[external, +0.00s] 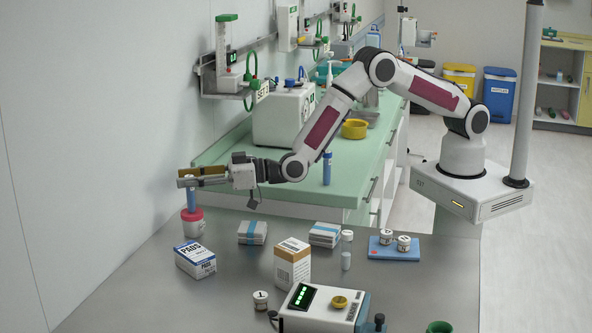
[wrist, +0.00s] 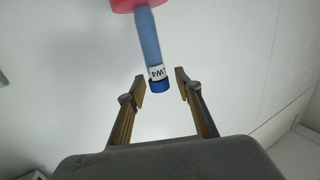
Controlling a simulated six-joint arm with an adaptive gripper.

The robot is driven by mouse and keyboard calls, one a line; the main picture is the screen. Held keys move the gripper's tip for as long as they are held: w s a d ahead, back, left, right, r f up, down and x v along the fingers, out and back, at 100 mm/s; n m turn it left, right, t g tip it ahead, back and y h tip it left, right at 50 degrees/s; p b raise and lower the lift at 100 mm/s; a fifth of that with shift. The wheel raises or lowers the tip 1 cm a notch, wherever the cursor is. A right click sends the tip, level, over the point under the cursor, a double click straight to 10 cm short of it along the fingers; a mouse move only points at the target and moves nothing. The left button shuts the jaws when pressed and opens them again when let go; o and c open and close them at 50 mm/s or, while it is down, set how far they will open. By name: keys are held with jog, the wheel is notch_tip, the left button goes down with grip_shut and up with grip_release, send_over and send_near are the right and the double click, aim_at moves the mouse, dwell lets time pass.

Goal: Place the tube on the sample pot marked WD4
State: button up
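A blue tube (external: 191,198) with a darker blue cap stands upright on the red lid (external: 193,214) of a white pot (external: 193,228) at the left of the grey table. Any mark on this pot is not readable. In the wrist view the tube (wrist: 151,45) reaches from the red lid (wrist: 128,3) to its cap, with a small white label whose letters I cannot read surely. My gripper (wrist: 159,84) is open, its fingertips apart on either side of the cap end with gaps showing. In the external view my gripper (external: 188,179) is at the tube's top.
A PADS box (external: 195,260) stands close to the pot. Banded packs (external: 252,232), an orange-white carton (external: 292,262), a device (external: 322,308) and a blue tray (external: 381,250) with small pots are to the right. Another blue tube (external: 327,169) stands on the green counter. The wall is close on the left.

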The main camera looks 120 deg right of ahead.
jog(key=shift+r, duration=0.2)
jog(key=v, duration=1.2)
dwell(0.6)
jog(key=shift+f, duration=0.1)
jog(key=shift+a, duration=0.1)
dwell(0.5)
jog(key=s+a+r+n+g+y, duration=0.1)
jog(key=s+a+r+g+y, duration=0.2)
jog(key=s+r, duration=0.45)
jog(key=s+a+r+n+g+y, duration=0.1)
jog(key=s+a+r+n+y, duration=0.15)
jog(key=s+a+r, duration=0.4)
jog(key=s+d+f+g, duration=0.1)
jog(key=s+g, duration=0.5)
jog(key=s, duration=3)
jog(key=shift+d+f+n+g+y, duration=0.3)
jog(key=shift+d+n+y, duration=0.05)
